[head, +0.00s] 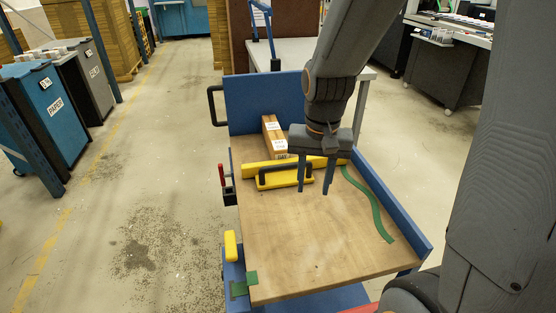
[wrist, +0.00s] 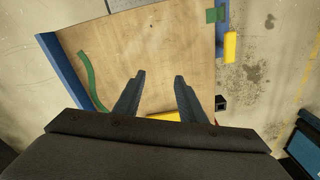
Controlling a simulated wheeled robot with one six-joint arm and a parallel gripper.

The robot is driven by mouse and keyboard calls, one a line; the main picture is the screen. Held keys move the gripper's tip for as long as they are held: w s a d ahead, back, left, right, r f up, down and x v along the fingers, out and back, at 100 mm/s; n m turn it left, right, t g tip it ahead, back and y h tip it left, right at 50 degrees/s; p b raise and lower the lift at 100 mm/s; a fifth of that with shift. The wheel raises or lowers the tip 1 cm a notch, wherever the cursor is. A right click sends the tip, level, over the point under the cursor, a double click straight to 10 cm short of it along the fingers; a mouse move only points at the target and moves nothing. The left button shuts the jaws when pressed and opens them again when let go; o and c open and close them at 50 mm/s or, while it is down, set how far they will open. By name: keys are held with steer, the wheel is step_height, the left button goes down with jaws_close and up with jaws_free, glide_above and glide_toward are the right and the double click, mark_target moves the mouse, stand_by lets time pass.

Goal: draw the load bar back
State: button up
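The load bar (head: 250,170) is a yellow bar lying across the wooden deck of a blue cart, with a black handle (head: 262,172) on its near side. In the wrist view a bit of yellow, likely the bar (wrist: 165,116), shows low between my fingers. My gripper (head: 314,191) points down over the deck at the right part of the bar, its fingers apart and nothing between them. It also shows open in the wrist view (wrist: 159,78). The arm hides part of the bar's right end. I cannot tell how high the fingertips are above the deck.
A long cardboard box (head: 272,133) lies behind the bar. A green strap (head: 370,203) lies along the deck's right side. Blue walls (head: 266,96) stand at the back and right. A red-handled clamp (head: 222,174) and a yellow grip (head: 231,246) sit on the left edge. The front deck is clear.

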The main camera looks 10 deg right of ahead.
steer(key=w+f+m+p, duration=0.1)
steer(key=w+f+m, duration=0.2)
steer(key=w+m, duration=0.8)
steer(key=m+t, duration=0.2)
steer(key=m, duration=0.1)
glide_toward(288, 164)
steer(key=f, duration=0.1)
steer(key=shift+p+x, duration=0.9)
steer(key=shift+x, duration=2.9)
steer(key=shift+w+d, duration=0.1)
steer(key=shift+w, duration=0.05)
jaws_close()
